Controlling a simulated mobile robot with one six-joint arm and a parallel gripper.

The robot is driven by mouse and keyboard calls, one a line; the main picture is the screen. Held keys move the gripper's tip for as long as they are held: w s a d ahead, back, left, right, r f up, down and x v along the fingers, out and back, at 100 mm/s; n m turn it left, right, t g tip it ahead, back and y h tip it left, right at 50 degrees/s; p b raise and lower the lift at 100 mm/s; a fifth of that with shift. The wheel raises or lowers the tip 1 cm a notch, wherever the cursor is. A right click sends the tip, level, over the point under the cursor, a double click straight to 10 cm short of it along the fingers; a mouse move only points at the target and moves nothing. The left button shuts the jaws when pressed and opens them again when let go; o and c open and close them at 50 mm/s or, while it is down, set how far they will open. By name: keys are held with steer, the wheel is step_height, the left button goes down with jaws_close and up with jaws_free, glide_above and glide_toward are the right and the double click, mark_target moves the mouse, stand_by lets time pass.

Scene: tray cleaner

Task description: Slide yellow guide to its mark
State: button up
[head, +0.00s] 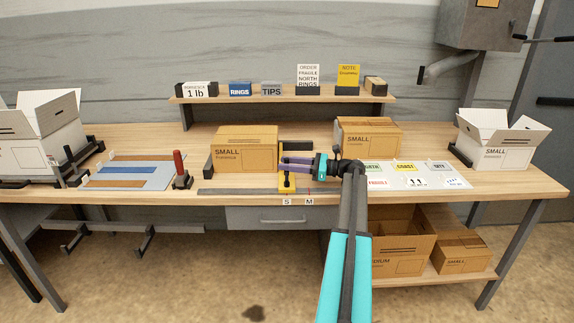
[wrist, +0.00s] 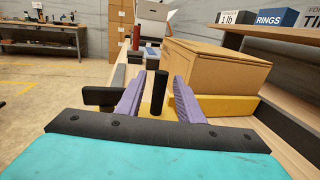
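The yellow guide (head: 288,187) is on the bench front rail, to the right of a closed SMALL box (head: 244,150). Its base is level with the S label (head: 286,202); the M label (head: 309,202) is just to the right. In the wrist view the guide's black upright handle (wrist: 158,95) stands in front of its yellow plate (wrist: 145,106). My gripper (head: 283,163) has purple fingers. In the wrist view my gripper (wrist: 157,95) is open, one finger on each side of the handle, with gaps visible. The fingers partly hide the guide.
A red-handled tool (head: 180,168) stands left of the box. A second closed box (head: 368,137) is behind my gripper to the right, and label cards (head: 405,175) lie further right. A shelf (head: 280,99) with signs runs behind. The dark rail (head: 240,191) follows the front edge.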

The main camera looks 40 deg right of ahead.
steer(key=b+v, duration=0.1)
steer(key=v, duration=1.2)
steer(key=shift+s+d, duration=0.15)
steer(key=shift+r, duration=0.1)
